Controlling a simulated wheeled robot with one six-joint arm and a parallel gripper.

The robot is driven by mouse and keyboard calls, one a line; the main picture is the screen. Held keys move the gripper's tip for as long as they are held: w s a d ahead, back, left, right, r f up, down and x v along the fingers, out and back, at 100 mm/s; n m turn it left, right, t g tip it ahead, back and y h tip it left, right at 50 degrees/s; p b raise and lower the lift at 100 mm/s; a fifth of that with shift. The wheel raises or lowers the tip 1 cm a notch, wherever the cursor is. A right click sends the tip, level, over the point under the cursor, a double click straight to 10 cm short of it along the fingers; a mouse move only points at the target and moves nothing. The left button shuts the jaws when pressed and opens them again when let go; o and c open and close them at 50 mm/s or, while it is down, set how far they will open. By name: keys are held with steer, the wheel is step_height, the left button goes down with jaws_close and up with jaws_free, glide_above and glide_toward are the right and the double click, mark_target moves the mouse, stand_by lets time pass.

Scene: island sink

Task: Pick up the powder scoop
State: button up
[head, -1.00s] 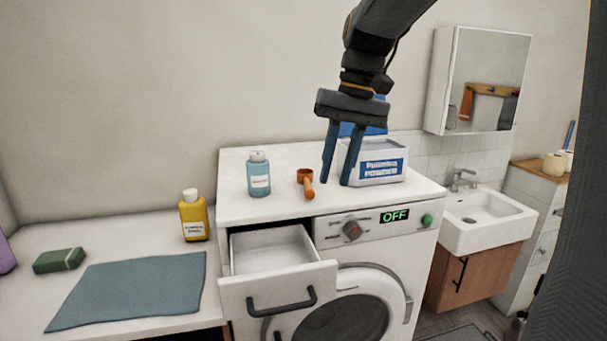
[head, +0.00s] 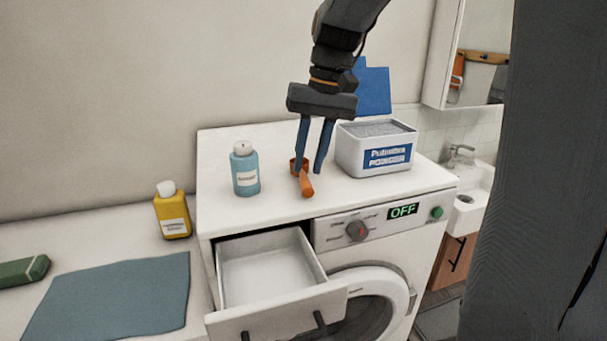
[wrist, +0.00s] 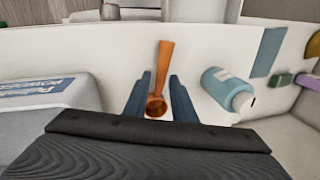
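The orange powder scoop (head: 305,183) lies on top of the white washing machine (head: 285,210), its handle pointing toward the machine's front edge. My gripper (head: 308,172) points down over the scoop, with its two blue fingers apart. In the wrist view, the scoop (wrist: 162,75) shows between and beyond the open fingers (wrist: 158,80), its round cup nearest the gripper. The fingers hold nothing. I cannot tell exactly how high the fingertips are above the machine top.
A blue bottle (head: 245,170) stands left of the scoop. An open powder box (head: 365,155) stands to the right. The machine's drawer (head: 265,272) is pulled out in front. A yellow bottle (head: 172,215) and a blue-grey cloth (head: 110,300) are on the left counter.

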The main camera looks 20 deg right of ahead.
mark_target(305, 175)
steer(key=shift+a+f+p, duration=0.2)
steer(key=shift+f+p, duration=0.05)
steer(key=shift+f, duration=0.55)
steer(key=shift+a+f+p, duration=0.15)
steer(key=shift+f+p, duration=0.05)
steer(key=shift+f, duration=0.55)
jaws_close()
steer(key=shift+w+r, duration=0.1)
step_height(305, 175, up, 10)
steer(key=b, duration=0.3)
